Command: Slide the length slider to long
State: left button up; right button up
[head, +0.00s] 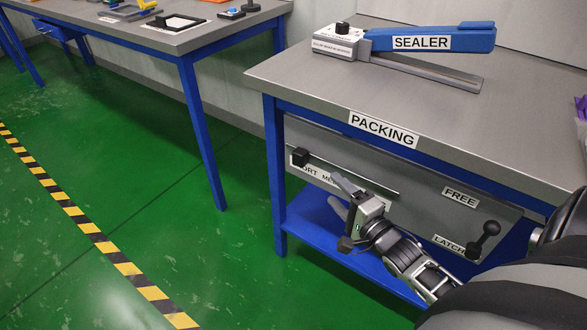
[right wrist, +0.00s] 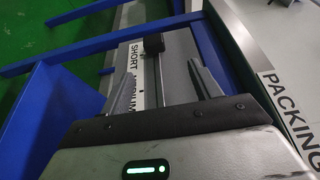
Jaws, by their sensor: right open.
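The length slider's black knob (head: 300,157) sits at the left end of its rail on the grey panel under the packing table, by the SHORT end of the label. In the right wrist view the knob (right wrist: 154,43) stands ahead of the fingers, roughly between their lines. My right gripper (head: 335,190) is open and empty, in front of the panel and to the right of the knob, apart from it. It also shows in the right wrist view (right wrist: 165,72). The gripper hides part of the slider label, and no LONG mark can be read. My left gripper is not in view.
The packing table (head: 290,72) has blue legs and a blue lower shelf (head: 305,228). A black-knobbed lever (head: 490,228) sits between FREE and LATCH at the panel's right. A blue sealer (head: 430,38) stands on top. Green floor (head: 150,220) is clear at left.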

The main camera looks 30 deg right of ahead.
aim_at(304, 162)
jog(key=w+b, duration=0.1)
jog(key=w, duration=0.4)
jog(key=w+f+b, duration=0.1)
jog(key=w, duration=0.5)
jog(key=w+b, duration=0.1)
jog(key=w, duration=0.4)
jog(key=shift+w+f+b, duration=0.15)
jog(key=shift+f+b, duration=0.05)
jog(key=shift+b, duration=0.15)
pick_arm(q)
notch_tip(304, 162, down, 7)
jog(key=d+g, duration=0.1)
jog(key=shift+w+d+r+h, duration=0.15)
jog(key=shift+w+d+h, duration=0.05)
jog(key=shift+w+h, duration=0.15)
